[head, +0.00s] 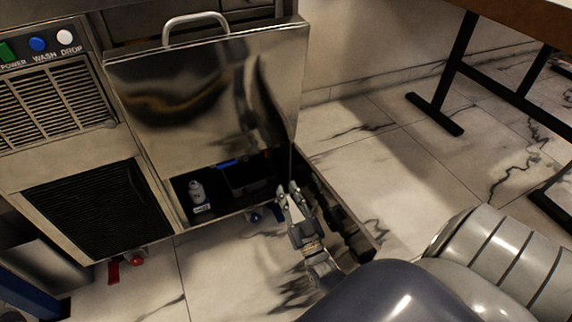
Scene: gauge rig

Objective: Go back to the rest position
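My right gripper (288,188) is near the middle of the head view, at the right front edge of an open lower compartment. Its two fingertips point away from me and stand apart, with nothing visible between them. It is just below the lower right part of a shiny metal door panel (200,95); I cannot tell whether it touches anything. My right arm comes up from the lower right. My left gripper is not in view.
The compartment holds a small whitish bottle (197,193). A handle (195,22) tops the panel. A control panel has a green POWER switch (6,52), blue WASH button (37,44) and white DROP button (65,37). A dark-legged table (520,20) stands right; marble floor (400,165) lies between.

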